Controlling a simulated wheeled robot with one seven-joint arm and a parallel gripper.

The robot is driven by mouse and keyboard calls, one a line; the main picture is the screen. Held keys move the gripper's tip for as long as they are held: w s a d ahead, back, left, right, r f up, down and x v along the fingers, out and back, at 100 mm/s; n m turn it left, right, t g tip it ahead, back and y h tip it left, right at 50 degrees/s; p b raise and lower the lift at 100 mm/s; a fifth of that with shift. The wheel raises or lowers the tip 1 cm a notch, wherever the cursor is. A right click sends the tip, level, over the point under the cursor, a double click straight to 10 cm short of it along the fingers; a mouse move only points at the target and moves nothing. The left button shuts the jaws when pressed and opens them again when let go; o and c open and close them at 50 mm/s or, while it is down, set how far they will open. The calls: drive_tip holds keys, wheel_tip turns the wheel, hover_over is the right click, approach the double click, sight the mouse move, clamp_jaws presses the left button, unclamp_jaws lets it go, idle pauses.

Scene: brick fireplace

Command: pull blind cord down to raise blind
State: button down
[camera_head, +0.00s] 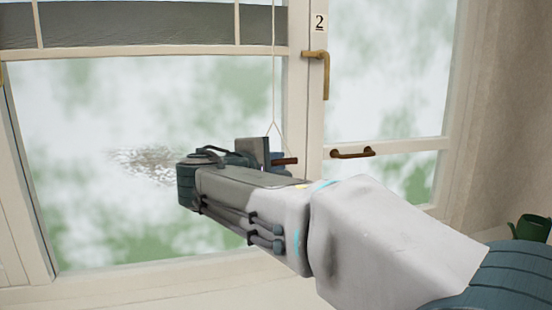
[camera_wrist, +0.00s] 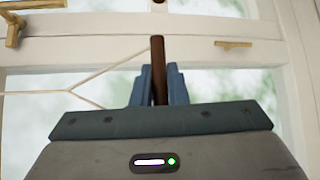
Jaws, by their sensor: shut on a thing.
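The blind cord (camera_head: 273,75) hangs down in front of the window and splits into two strands just above my gripper. At its end is a short brown wooden bar (camera_head: 286,161). My gripper (camera_wrist: 158,85) is shut on this bar, its two blue fingers on either side of it in the wrist view. The forked cord (camera_wrist: 100,80) also shows there, running off to the left from the bar (camera_wrist: 157,55). The grey blind (camera_head: 140,24) covers only the top of the left pane in the head view; its upper part is out of the frame.
A brass window handle (camera_head: 322,68) is on the white frame right of the cord, below a "2" label (camera_head: 319,22). A brown pull handle (camera_head: 352,153) sits on the right sash. A green object (camera_head: 532,228) stands at the far right.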

wheel_tip(320, 180, down, 14)
drive_tip(key=b, duration=0.9)
drive_tip(key=shift+r, duration=0.15)
drive_tip(key=c, duration=1.4)
unclamp_jaws()
drive_tip(key=shift+r, duration=0.1)
drive_tip(key=shift+c, duration=0.2)
drive_tip(key=p+v, duration=0.2)
drive_tip(key=v, duration=1.1)
drive_tip(key=shift+s+a, duration=0.25)
drive_tip(key=shift+s, duration=0.05)
drive_tip(key=shift+r, duration=0.15)
